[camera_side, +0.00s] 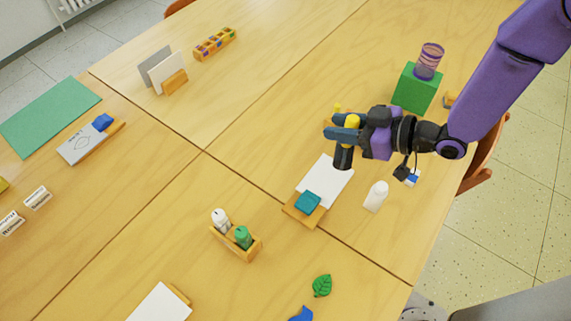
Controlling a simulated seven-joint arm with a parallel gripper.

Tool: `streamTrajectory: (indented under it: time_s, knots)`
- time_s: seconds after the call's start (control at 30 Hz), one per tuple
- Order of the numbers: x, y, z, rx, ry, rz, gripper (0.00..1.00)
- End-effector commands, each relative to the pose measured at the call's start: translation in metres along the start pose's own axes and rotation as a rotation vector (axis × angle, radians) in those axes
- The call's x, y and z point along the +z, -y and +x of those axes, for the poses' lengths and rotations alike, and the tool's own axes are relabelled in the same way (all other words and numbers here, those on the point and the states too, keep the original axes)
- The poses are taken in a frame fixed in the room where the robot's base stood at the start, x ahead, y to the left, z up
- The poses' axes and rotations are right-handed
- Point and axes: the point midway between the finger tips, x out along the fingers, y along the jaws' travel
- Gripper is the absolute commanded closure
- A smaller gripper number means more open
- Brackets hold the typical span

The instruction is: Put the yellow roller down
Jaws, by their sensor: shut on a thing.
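My gripper (341,127) is at the right of the table, with its blue fingers pointing left. It is shut on the yellow roller, whose yellow part (352,121) shows at the fingers. A black cylindrical part (343,156) hangs below the fingers and looks like part of the same tool. The roller is held above the table; the exact gap is hard to judge. The fingers hide its middle. Another small yellow and orange item (336,108) shows just behind the fingers, mostly hidden.
Below the gripper lies a white sheet on a wooden board (330,178) with a teal block (307,202). A white bottle (376,197) stands right of it. A green block (415,89) bearing a purple-banded jar (429,61) stands behind.

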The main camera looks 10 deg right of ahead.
Motion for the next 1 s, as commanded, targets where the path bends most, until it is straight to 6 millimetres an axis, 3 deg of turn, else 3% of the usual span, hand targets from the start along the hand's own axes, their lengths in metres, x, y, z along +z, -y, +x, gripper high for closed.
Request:
streamTrajectory:
  time_s: [0.1,0.27,0.73,1.0]
  knots:
    - [-0.001,0.018,0.001,-0.011,-0.002,-0.008,1.00]
    - [-0.001,0.021,0.015,-0.012,-0.003,-0.009,1.00]
    - [0.002,0.010,0.102,-0.013,-0.003,-0.009,1.00]
    - [0.026,0.007,0.145,-0.014,-0.001,-0.010,1.00]
